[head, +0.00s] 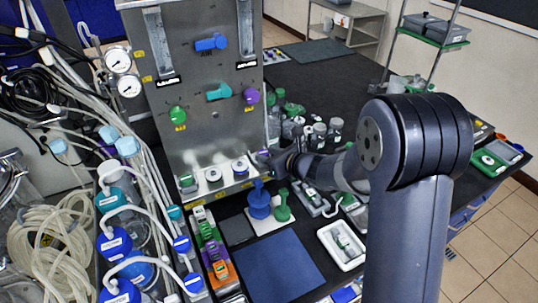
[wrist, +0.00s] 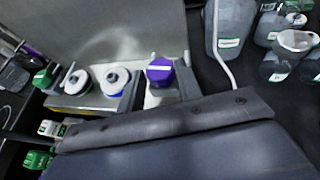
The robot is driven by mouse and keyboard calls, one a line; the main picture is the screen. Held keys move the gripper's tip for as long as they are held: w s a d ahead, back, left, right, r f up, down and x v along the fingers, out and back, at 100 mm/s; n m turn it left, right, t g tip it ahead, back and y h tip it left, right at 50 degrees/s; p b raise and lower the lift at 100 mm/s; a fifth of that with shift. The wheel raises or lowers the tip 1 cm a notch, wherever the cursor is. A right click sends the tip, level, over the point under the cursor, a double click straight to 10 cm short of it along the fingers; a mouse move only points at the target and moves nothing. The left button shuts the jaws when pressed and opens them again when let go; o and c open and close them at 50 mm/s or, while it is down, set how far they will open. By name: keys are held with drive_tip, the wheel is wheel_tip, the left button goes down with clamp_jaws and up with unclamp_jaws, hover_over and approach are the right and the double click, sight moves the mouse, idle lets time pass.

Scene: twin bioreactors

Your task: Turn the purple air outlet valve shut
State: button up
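A purple valve cap (wrist: 160,72) with a pale stripe stands at the right end of a row of caps on the ledge at the foot of the metal panel. My gripper (wrist: 160,92) has one dark finger on each side of this cap, with a narrow gap showing, so it looks open around it. In the head view my gripper (head: 268,163) is at the ledge's right end and mostly hides the cap. Another purple knob (head: 250,96) sits higher on the panel, at right, apart from my gripper. The labels are too small to read.
White-topped (head: 214,175) and blue-ringed (head: 240,168) caps stand left of the purple one, close to my gripper. Bottles (head: 318,135) crowd the bench to the right. A blue-handled piece (head: 260,202) stands in front of the ledge. A blue mat (head: 265,268) is clear.

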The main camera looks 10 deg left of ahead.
drive_tip(key=c, duration=0.6)
drive_tip(key=shift+o, duration=0.2)
drive_tip(key=m+t+h+b, duration=0.1)
drive_tip(key=b, duration=0.3)
drive_tip(key=shift+s+a+f+b, duration=0.1)
drive_tip(key=shift+a+f+b, duration=0.1)
drive_tip(key=shift+b, duration=0.1)
drive_tip(key=shift+m+t+h+b, duration=0.3)
drive_tip(key=shift+b, duration=0.5)
drive_tip(key=b, duration=0.3)
drive_tip(key=m+t+h+b, duration=0.1)
drive_tip(key=b, duration=0.2)
drive_tip(key=shift+s+a+f+m, duration=0.1)
drive_tip(key=shift+s+a+m, duration=0.05)
drive_tip(key=shift+m, duration=0.15)
drive_tip(key=m+t+h+b, duration=0.1)
drive_tip(key=b, duration=0.4)
drive_tip(key=shift+s+a+m+h+b, duration=0.1)
drive_tip(key=shift+a+m+h+b, duration=0.05)
drive_tip(key=shift+m+h+b, duration=0.45)
drive_tip(key=shift+h+b, duration=0.1)
drive_tip(key=shift+b, duration=0.6)
drive_tip(key=shift+a+r+m+t+h+b, duration=0.1)
drive_tip(key=shift+r+m+t+h+b, duration=0.25)
drive_tip(key=shift+b, duration=0.6)
